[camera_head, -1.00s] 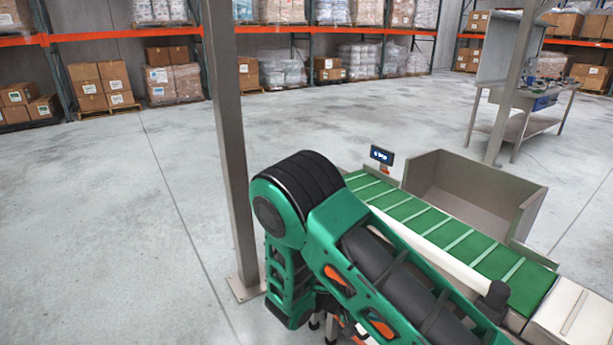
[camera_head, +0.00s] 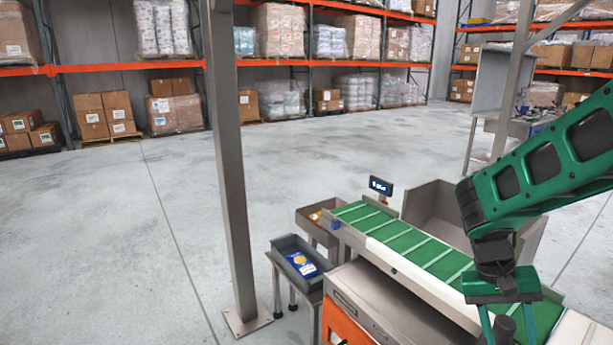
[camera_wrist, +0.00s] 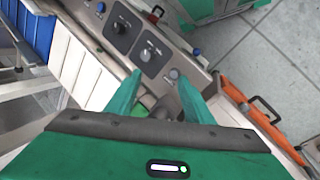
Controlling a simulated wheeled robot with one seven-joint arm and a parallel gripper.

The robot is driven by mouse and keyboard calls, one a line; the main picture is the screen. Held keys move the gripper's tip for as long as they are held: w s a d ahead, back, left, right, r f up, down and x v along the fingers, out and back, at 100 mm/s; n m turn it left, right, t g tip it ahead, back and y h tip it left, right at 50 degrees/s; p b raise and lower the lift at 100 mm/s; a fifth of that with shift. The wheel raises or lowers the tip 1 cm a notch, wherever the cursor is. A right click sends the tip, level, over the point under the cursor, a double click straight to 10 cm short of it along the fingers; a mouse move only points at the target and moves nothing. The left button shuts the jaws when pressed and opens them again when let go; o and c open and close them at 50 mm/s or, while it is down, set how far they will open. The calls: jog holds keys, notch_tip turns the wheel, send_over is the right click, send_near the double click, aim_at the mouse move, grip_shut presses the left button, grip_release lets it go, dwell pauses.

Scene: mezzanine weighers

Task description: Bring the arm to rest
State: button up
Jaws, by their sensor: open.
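My gripper (camera_head: 508,325) hangs from my green arm at the lower right of the head view, pointing down near the front end of the green belt conveyor (camera_head: 405,240). In the wrist view, my gripper (camera_wrist: 157,98) shows two green fingers spread apart with nothing held between them. Below the fingers is a grey control panel (camera_wrist: 150,50) with black knobs and blue buttons. A dark round knob shows close to the fingers. I cannot tell whether the fingers touch anything.
A grey post (camera_head: 233,180) stands left of the conveyor. A grey tote (camera_head: 278,250) holds a blue packet (camera_head: 301,264). A small tray (camera_head: 307,215) and a display (camera_head: 381,186) are at the belt's far end. An orange-fronted cabinet (camera_head: 345,325) stands below. The floor at left is clear.

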jog(key=s+r+m+t+y, duration=0.1)
jog(key=s+r+t+y, duration=0.2)
jog(key=s, duration=1)
notch_tip(320, 180, up, 4)
jog(key=shift+s+d+f+y, duration=0.2)
jog(key=shift+s+d+y, duration=0.05)
jog(key=shift+y, duration=0.25)
